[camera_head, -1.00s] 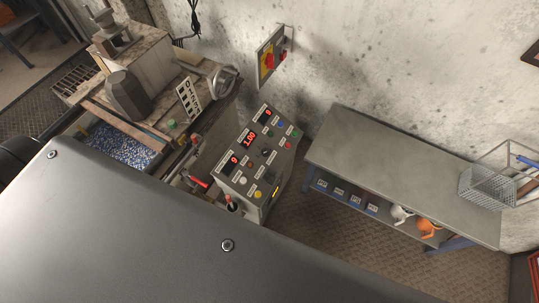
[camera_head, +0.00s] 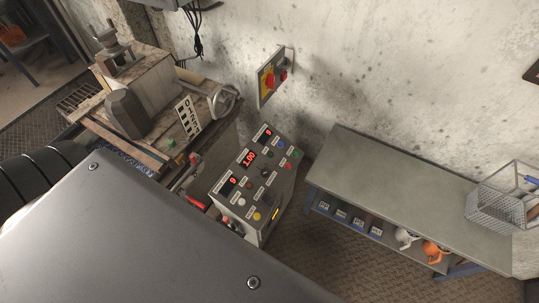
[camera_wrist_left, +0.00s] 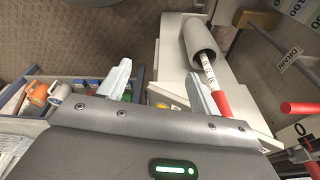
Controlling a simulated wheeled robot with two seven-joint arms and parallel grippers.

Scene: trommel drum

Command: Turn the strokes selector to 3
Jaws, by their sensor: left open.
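The control panel (camera_head: 252,180) stands low in the middle of the head view, with red lit displays, small knobs and coloured buttons. A dark knob (camera_head: 266,173) sits near its middle; its label is too small to read, so I cannot tell whether it is the strokes selector. My left gripper (camera_wrist_left: 163,88) shows in the left wrist view, open, its two fingers apart with nothing held between them. A pale grey housing (camera_wrist_left: 172,55) lies beyond the fingers. The left gripper is hidden in the head view behind my large grey body part. My right gripper is not in view.
A red-tipped lever (camera_wrist_left: 219,98) is close by the right finger in the wrist view. A grey bench (camera_head: 390,190) stands right of the panel. A wall switch box (camera_head: 272,77) hangs behind it. The wooden-topped machine (camera_head: 150,115) is at left.

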